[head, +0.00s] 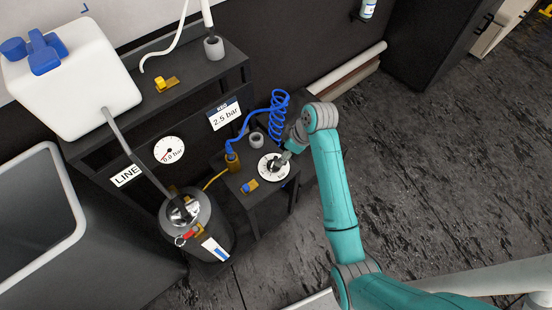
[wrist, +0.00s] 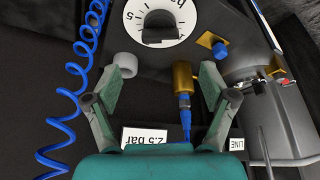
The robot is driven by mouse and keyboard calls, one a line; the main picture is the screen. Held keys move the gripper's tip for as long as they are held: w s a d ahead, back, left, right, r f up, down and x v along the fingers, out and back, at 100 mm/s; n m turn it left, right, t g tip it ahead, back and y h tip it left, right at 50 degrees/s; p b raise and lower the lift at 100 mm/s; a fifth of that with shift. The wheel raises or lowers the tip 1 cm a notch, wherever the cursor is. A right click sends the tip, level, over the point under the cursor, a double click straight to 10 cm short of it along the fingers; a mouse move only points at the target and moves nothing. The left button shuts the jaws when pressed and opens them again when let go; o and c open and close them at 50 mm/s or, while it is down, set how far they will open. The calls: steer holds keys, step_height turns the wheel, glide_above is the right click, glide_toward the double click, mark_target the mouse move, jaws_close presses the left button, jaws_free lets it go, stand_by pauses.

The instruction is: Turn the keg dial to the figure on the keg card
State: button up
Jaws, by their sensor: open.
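The keg dial (head: 265,176) is a white disc with black figures on the low dark stand; a dark knob (wrist: 160,22) sits at its middle. Its setting is hard to read. The keg card (head: 225,114) on the dark rack reads 2.5 bar; it shows upside down in the wrist view (wrist: 146,138). The gauge (head: 169,150) reads 0.0 bar.
A brass fitting (wrist: 183,75) with a blue coiled hose (head: 279,113) stands close beside the dial. A grey ring (head: 257,139) and a blue-handled valve (head: 250,186) are also on the stand. The dark keg (head: 207,232) is at its left. Floor at right is clear.

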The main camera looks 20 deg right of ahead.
steer(key=x, duration=0.8)
steer(key=shift+a+f, duration=0.1)
steer(key=shift+f, duration=0.1)
steer(key=shift+c, duration=0.2)
steer(key=c, duration=1.1)
